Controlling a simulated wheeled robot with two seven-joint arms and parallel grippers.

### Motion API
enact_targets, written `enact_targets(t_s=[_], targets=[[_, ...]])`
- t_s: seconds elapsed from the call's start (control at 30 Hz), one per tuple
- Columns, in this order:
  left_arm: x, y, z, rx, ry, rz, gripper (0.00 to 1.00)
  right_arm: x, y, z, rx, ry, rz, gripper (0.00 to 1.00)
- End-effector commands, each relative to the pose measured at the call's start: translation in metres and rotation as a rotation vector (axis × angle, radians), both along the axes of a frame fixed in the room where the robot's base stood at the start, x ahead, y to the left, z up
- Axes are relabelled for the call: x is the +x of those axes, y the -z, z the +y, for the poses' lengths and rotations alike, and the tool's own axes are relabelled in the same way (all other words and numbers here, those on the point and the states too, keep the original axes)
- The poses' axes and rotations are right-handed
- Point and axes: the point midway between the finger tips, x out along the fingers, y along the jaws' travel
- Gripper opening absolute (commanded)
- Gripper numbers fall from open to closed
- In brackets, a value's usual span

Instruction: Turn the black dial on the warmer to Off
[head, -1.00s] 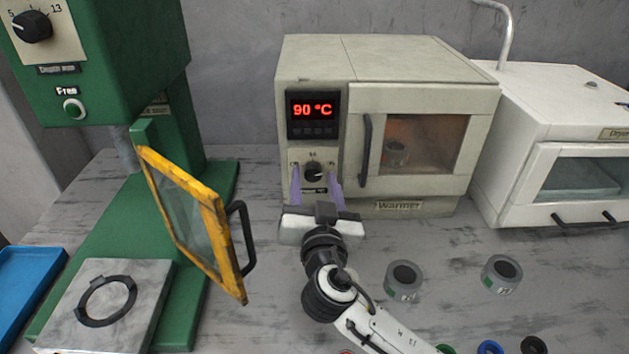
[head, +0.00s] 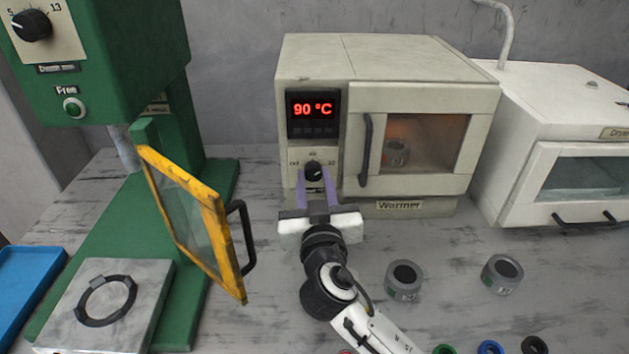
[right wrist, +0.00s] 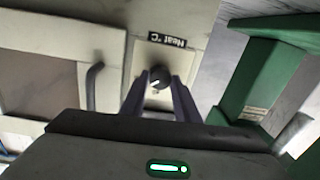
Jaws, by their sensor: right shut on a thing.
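The beige warmer (head: 390,58) stands at the back middle, its display (head: 313,112) reading 90 °C in red. Its black dial (head: 313,170) is on the panel below the display; it also shows in the right wrist view (right wrist: 159,79). My right gripper (head: 315,178) reaches up to the dial from below, its two purple fingers shut on the dial's sides. In the right wrist view the fingers (right wrist: 160,88) flank the dial, with a pale pointer mark visible on it. The warmer's door (head: 430,145) is shut, with a grey ring-shaped part inside. My left gripper is not in view.
A green press (head: 165,60) with an open yellow-framed guard (head: 190,220) stands at the left. A white dryer (head: 560,150) stands at the right. Two grey ring parts (head: 404,280) (head: 502,274) lie on the table in front. A blue tray (head: 28,290) is at the far left.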

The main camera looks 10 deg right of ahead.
Motion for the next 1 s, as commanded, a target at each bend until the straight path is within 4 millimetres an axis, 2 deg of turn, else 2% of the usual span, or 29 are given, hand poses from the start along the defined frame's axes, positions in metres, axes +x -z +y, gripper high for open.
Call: enact_targets(t_s=[1.0], targets=[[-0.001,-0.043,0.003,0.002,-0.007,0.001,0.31,0.0,-0.002,0.002,-0.948,-0.001,0.195,0.06]])
